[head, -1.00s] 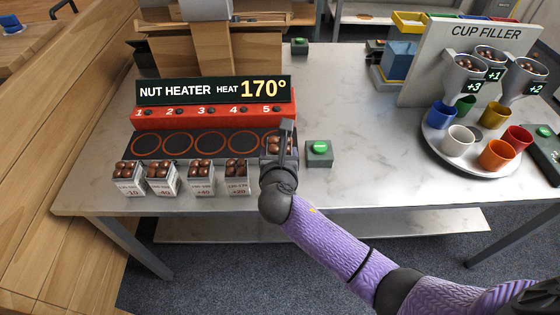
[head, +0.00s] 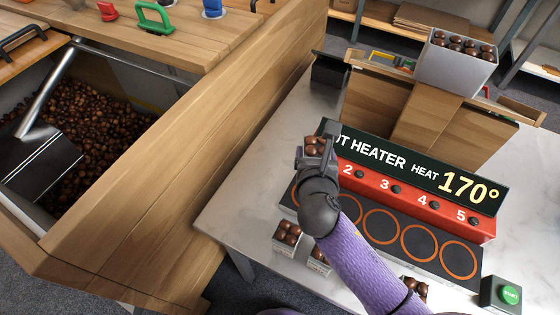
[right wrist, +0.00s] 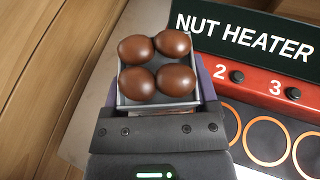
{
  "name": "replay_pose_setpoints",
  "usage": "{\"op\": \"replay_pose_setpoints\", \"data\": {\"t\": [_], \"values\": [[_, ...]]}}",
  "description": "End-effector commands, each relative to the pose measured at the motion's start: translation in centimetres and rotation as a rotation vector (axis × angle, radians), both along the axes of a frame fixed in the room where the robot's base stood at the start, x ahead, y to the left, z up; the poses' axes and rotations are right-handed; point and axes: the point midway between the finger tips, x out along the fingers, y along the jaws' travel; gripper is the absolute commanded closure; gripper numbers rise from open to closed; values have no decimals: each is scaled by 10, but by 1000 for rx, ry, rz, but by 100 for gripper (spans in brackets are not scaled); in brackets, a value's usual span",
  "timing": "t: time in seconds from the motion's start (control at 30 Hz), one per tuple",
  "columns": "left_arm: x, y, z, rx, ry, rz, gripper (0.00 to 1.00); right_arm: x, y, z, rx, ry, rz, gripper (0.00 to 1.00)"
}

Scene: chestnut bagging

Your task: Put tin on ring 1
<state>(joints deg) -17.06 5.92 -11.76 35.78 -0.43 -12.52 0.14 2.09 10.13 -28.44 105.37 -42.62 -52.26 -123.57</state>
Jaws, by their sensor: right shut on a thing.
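My right gripper (head: 316,158) is shut on a small grey tin (right wrist: 160,103) of brown chestnuts. The chestnuts (head: 315,146) show above the fingers in the head view. The tin is held upright, above the left end of the nut heater (head: 440,215), in front of its sign. Ring 1 (head: 295,195) is mostly hidden by my gripper and arm; only part of its orange outline shows at the left. Rings 3 (head: 369,235) and 5 (head: 443,268) are bare on the dark plate. In the right wrist view the tin stands left of ring 2. My left gripper is out of view.
More filled tins (head: 287,240) stand along the heater's front, partly behind my arm. A green start button (head: 509,295) is at the lower right. A wooden bin wall (head: 190,150) rises left of the table. A large box of chestnuts (head: 455,72) stands behind the sign.

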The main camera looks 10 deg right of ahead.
Motion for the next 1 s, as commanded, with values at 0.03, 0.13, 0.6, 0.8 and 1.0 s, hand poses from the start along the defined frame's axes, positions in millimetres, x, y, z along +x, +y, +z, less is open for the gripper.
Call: {"op": "replay_pose_setpoints", "data": {"t": [0.03, 0.13, 0.6, 0.8, 1.0], "values": [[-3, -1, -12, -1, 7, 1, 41, -1, 0, -17, -1, 6, 1, 89], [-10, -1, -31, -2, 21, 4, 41, -2, 0, -48, -1, 8, 0, 89], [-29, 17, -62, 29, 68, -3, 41, -1, 0, -98, 0, 3, 1, 89], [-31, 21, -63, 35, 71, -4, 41, -1, 0, -101, -1, 3, 1, 89], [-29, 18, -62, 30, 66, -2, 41, -1, 0, -100, 0, 3, 0, 0]]}}
